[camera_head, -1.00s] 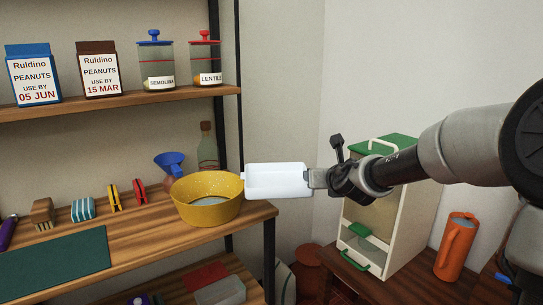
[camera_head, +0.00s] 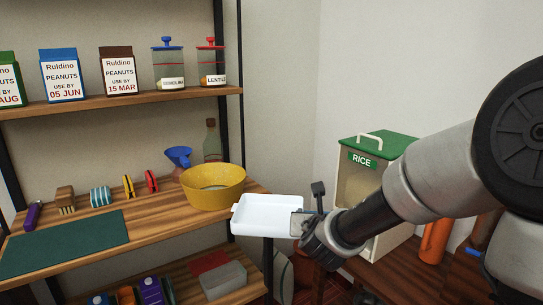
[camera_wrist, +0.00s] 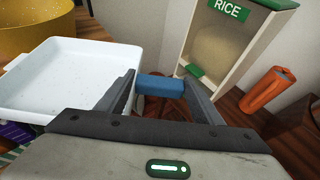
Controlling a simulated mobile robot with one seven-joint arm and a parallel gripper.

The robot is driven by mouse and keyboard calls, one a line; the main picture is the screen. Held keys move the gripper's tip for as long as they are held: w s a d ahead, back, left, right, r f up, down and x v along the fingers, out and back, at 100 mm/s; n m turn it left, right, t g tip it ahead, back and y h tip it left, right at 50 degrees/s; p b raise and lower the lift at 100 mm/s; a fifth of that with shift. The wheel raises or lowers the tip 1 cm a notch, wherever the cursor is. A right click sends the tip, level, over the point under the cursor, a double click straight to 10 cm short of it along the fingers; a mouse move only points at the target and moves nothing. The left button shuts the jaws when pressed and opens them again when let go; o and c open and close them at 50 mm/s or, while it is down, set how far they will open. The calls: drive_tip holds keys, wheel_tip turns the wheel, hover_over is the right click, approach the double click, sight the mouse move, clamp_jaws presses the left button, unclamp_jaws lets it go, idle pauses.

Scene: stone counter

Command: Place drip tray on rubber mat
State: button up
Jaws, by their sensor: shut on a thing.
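The drip tray is a shallow white tray (camera_head: 266,215) with a raised rim. It is held in the air just off the right end of the wooden shelf, below and right of the yellow bowl. My gripper (camera_head: 300,224) is at its right edge and shut on it. In the wrist view the tray (camera_wrist: 70,75) fills the left side, beside my gripper fingers (camera_wrist: 165,92). A small blue block shows between the fingers; I cannot tell what it is. The rubber mat (camera_head: 65,243) is a flat dark green sheet at the left of the shelf, bare and apart from the tray.
A yellow bowl (camera_head: 213,188) stands at the shelf's right end, between tray and mat. A blue funnel (camera_head: 179,157), a bottle (camera_head: 212,142), clips and brushes line the back. Jars and cartons fill the upper shelf. A rice dispenser (camera_head: 375,170) stands at right.

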drive_tip(key=s+d+f+m+h, duration=0.2)
drive_tip(key=s+f, duration=0.1)
drive_tip(key=s, duration=0.6)
wheel_tip(320, 180, up, 27)
drive_tip(key=p, duration=2.8)
drive_tip(key=shift+w, duration=0.25)
drive_tip(key=shift+d, duration=0.1)
